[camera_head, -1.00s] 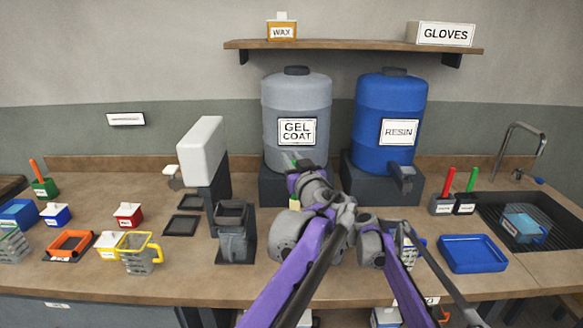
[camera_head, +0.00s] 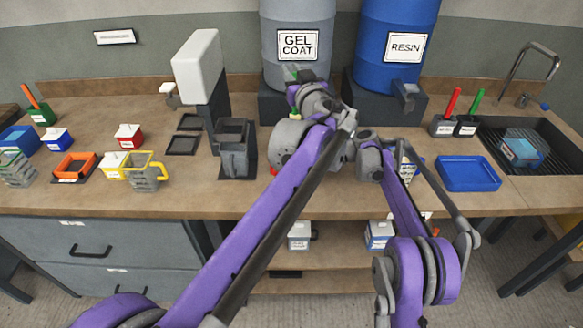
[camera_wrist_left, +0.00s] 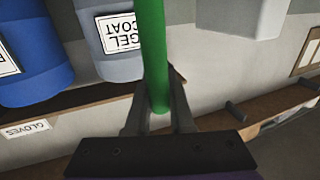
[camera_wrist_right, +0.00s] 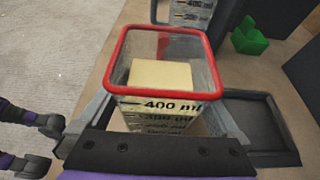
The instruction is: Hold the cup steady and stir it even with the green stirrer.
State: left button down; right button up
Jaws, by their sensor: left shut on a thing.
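A clear cup (camera_wrist_right: 165,75) with a red rim and ml marks stands upright in the right wrist view, with a pale cream mass inside. My right gripper (camera_wrist_right: 160,115) has its fingers against two sides of the cup. In the head view that gripper and most of the cup are hidden behind my arms. My left gripper (camera_wrist_left: 158,105) is shut on the green stirrer (camera_wrist_left: 152,45), seen in the left wrist view. In the head view my left gripper (camera_head: 294,92) is in front of the gel coat drum, with a bit of green showing. The stirrer's lower end is hidden.
The gel coat drum (camera_head: 298,20) and blue resin drum (camera_head: 395,35) stand behind my arms. A blue tray (camera_head: 468,187) and sink (camera_head: 560,165) are at right. Small boxes, a yellow-rimmed cup (camera_head: 147,172) and a grey holder (camera_head: 234,150) are at left.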

jog(key=v, duration=1.2)
jog(key=shift+s+d+f, duration=0.1)
jog(key=shift+f, duration=0.05)
